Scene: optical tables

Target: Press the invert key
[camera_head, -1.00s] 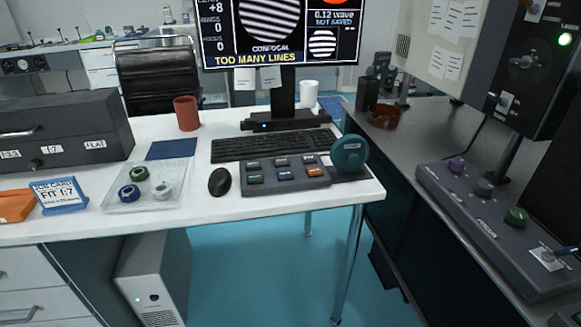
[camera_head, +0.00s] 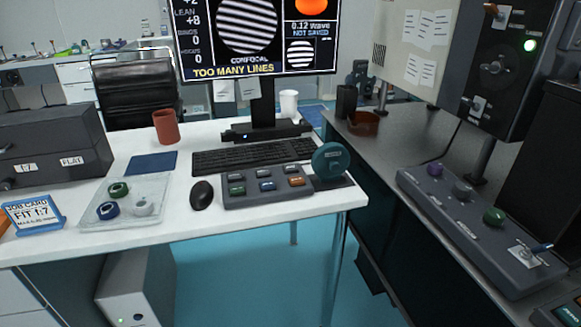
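A dark grey key box (camera_head: 250,200) lies near the front right of the white desk, with several keys in two rows. The front row has a green key (camera_head: 237,190), a blue key (camera_head: 267,185) and an orange-red key (camera_head: 296,181). The back row's keys look grey. The key labels are too small to read, so I cannot tell which is the invert key. The monitor (camera_head: 262,40) shows striped fringes and "TOO MANY LINES". Neither of my grippers is in view.
A teal round knob (camera_head: 331,160) stands right of the key box. A black mouse (camera_head: 202,195) lies left of it and a keyboard (camera_head: 250,155) behind. A long control panel (camera_head: 450,212) is on the right-hand bench.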

